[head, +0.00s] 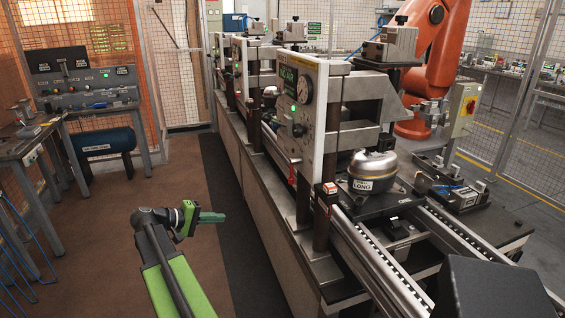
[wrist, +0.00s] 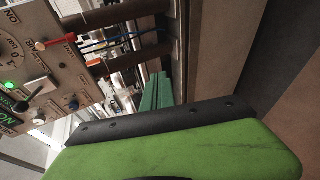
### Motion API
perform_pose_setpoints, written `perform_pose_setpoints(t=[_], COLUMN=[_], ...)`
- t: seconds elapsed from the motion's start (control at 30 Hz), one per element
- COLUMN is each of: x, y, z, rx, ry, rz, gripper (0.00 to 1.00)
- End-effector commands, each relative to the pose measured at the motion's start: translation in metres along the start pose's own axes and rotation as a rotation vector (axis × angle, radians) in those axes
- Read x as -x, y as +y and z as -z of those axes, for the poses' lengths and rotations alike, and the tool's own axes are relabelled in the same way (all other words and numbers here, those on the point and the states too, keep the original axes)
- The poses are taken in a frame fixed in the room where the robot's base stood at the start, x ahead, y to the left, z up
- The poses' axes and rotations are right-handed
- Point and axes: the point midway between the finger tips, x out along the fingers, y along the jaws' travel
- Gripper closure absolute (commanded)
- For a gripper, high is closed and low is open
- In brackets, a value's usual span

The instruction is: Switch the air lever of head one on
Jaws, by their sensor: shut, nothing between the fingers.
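The nearest press head's control panel (head: 299,118) shows in the head view with a round gauge (head: 306,89) and a lit green lamp (head: 293,108). In the wrist view the panel (wrist: 58,80) is tilted at the left. It bears a red-tipped lever (wrist: 55,43) and a black-knobbed lever (wrist: 22,105). I cannot read which one is the air lever or which head this is. My gripper (head: 222,217) is shut and empty over the floor, left of the panel and apart from it. Its green fingers (wrist: 155,92) also show in the wrist view.
A silver compressor (head: 372,170) labelled "LONG" sits on the line beside the nearest head. More heads stand behind along the line. A workbench (head: 92,97) is at the left, an orange robot arm (head: 435,25) behind the line. The floor aisle (head: 225,180) is clear.

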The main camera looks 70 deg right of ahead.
Motion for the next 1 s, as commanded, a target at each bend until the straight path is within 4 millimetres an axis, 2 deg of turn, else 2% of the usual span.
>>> perform_pose_setpoints(t=[0.03,0.1,0.2,0.27,0.37,0.73,0.87,1.0], x=[-0.023,-0.049,-0.071,-0.078,-0.082,-0.087,-0.106,-0.133], y=[0.053,0.103,0.151,0.167,0.177,0.178,0.186,0.198], z=[0.001,-0.005,-0.014,-0.018,-0.021,-0.022,-0.027,-0.032], rx=[-0.023,-0.043,-0.055,-0.058,-0.059,-0.058,-0.058,-0.059], ry=[-0.051,-0.105,-0.160,-0.179,-0.192,-0.191,-0.192,-0.192], rz=[-0.094,-0.215,-0.336,-0.380,-0.412,-0.411,-0.411,-0.410], gripper=[1.00,1.00,1.00,1.00,1.00,1.00,1.00,1.00])
